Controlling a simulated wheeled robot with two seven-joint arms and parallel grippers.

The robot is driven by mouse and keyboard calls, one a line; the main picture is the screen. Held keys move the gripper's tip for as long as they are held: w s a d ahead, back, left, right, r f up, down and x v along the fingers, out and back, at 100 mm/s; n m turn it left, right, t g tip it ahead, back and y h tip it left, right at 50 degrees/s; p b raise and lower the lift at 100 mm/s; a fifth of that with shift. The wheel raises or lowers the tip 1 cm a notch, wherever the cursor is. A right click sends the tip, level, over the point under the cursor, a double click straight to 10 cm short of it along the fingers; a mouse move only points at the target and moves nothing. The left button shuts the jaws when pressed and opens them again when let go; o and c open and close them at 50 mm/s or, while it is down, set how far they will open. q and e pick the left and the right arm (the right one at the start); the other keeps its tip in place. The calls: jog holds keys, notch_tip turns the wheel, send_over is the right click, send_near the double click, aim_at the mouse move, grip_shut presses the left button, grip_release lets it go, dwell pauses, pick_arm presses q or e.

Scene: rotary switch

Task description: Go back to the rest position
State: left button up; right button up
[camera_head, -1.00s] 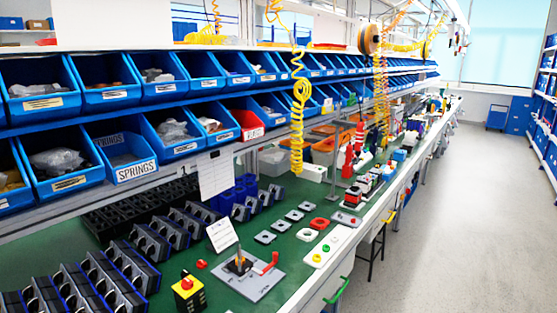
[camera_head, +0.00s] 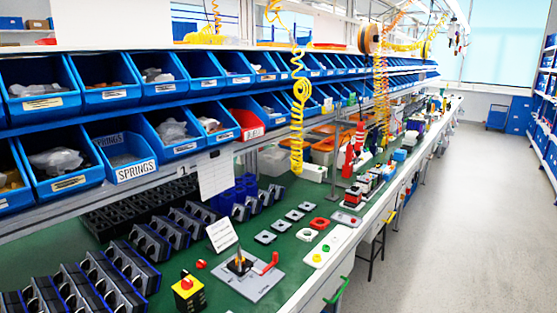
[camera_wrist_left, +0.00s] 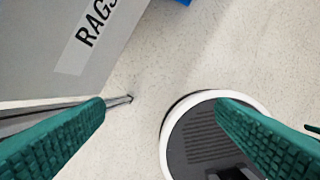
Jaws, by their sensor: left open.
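My left gripper (camera_wrist_left: 160,105) shows only in the left wrist view. Its two green textured fingers are wide apart, with nothing between them and pale floor below. Neither gripper is in the head view. On the green bench top in the head view lies a grey plate (camera_head: 262,287) with a dark switch part (camera_head: 239,264) and a red handle (camera_head: 268,264) on it. A yellow box with a red button (camera_head: 189,293) stands to its left.
Blue bins (camera_head: 122,157) line the back of the bench. Several black holders (camera_head: 130,265) stand at the left. A grey surface labelled RAGS (camera_wrist_left: 60,40) is at the upper left of the wrist view. The aisle floor (camera_head: 450,240) at the right is clear.

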pick_arm(q)
jog(key=s+a+f+g, duration=0.1)
jog(key=s+f, duration=0.8)
jog(key=f, duration=0.4)
jog(key=s+a+f, duration=0.2)
jog(key=s+f, duration=0.8)
jog(key=f, duration=0.4)
jog(key=shift+s+a+f+g, duration=0.15)
jog(key=shift+f+g, duration=0.15)
jog(key=shift+g, duration=0.1)
